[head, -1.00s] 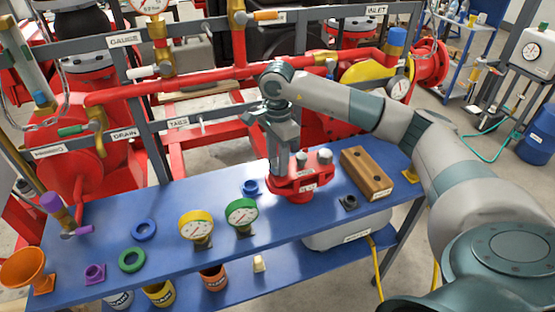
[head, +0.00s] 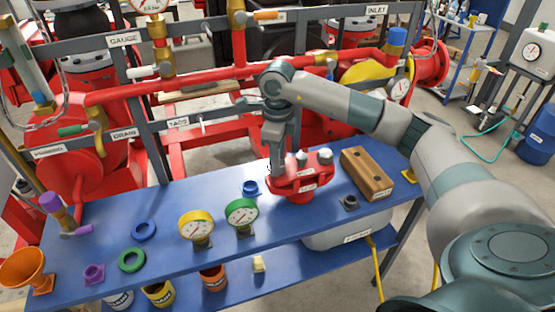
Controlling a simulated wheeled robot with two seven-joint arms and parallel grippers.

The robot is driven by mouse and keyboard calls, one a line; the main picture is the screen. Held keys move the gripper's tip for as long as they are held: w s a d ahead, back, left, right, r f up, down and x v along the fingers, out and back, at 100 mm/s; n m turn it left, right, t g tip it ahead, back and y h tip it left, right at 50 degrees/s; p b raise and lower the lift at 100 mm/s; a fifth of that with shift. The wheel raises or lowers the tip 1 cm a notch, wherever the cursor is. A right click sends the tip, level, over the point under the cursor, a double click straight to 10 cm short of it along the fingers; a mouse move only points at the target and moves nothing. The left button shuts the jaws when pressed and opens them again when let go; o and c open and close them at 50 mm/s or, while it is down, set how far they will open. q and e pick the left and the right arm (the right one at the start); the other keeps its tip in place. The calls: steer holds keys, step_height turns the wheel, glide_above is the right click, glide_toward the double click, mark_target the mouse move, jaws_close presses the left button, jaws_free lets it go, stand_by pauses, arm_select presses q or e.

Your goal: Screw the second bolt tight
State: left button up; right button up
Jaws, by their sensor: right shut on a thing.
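A red flanged part (head: 296,187) stands on the blue bench. Two grey bolt heads show on its top, one in the middle (head: 301,158) and one at the right (head: 325,155). My right gripper (head: 277,168) points straight down at the left side of the flange. It is shut on a bolt there, which its fingers mostly hide; I cannot tell how deep the bolt sits. My left gripper is not in view.
A wooden block with holes (head: 366,174) and a small dark nut-like piece (head: 348,202) lie right of the flange. Red pipes and a grey frame rise behind.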

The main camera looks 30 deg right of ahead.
steer(key=m, duration=0.5)
steer(key=shift+m, duration=0.4)
steer(key=o, duration=1.2)
steer(key=shift+c, duration=0.2)
steer(key=shift+r, duration=0.1)
steer(key=shift+r, duration=0.45)
step_height(320, 180, up, 7)
steer(key=shift+w+f+b, duration=0.1)
steer(key=shift+b, duration=1)
step_height(320, 180, up, 10)
steer(key=shift+f, duration=0.25)
